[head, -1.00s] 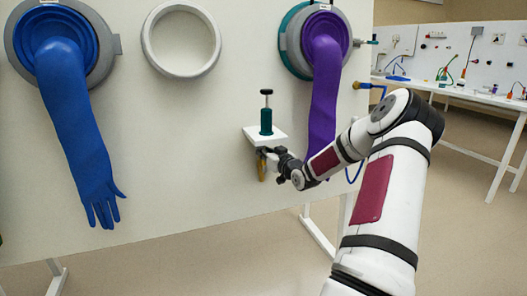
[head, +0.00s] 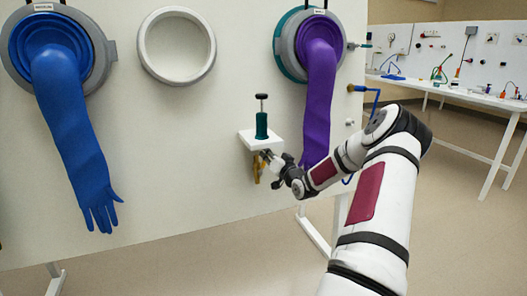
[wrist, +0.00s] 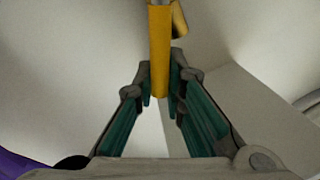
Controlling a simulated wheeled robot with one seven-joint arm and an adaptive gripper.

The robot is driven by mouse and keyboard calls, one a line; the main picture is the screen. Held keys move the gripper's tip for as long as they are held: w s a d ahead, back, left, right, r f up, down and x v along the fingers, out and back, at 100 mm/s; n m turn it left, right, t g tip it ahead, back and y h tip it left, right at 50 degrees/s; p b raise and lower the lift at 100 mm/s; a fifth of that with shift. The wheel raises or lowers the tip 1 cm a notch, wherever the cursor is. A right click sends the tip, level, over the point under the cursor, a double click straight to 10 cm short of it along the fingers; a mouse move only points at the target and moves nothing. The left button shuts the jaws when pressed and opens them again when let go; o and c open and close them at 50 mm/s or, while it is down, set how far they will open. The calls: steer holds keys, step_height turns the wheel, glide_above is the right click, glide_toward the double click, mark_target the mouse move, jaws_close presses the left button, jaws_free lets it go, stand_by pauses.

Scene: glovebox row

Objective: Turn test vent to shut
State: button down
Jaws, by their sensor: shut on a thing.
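A yellow lever (head: 257,174), which I take to be the test vent's handle, hangs below a small white shelf on the pale panel. In the wrist view the yellow bar (wrist: 159,50) runs down between my fingers. A second yellow piece (wrist: 179,20) shows just behind it, at a slant. My gripper (wrist: 159,88) is shut on the bar, with a finger pad on each side; it also shows beneath the shelf in the head view (head: 266,159). The valve body and any markings are too small or hidden to read.
The white shelf (head: 258,140) carries a green plunger-topped cylinder (head: 262,126) just above my gripper. A purple glove (head: 319,95) hangs close to my forearm. A blue glove (head: 75,130) and an empty round port (head: 176,46) are to the left. A bench (head: 460,90) stands behind right.

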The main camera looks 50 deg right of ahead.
steer(key=s+d+f+m+g+h, duration=0.1)
steer(key=f+m+h, duration=0.1)
steer(key=m, duration=0.5)
steer(key=s+d+f+m+g+h+p, duration=0.1)
steer(key=s+d+f+m+h, duration=0.1)
steer(key=f+m, duration=0.3)
steer(key=shift+s+d+f+m, duration=0.2)
steer(key=shift+d+m, duration=0.1)
steer(key=shift+m, duration=1.5)
steer(key=shift+f+g, duration=0.1)
steer(key=shift+g, duration=0.2)
steer(key=c, duration=1.6)
jaws_free()
steer(key=shift+c, duration=0.2)
steer(key=v, duration=1.2)
steer(key=shift+f, duration=0.1)
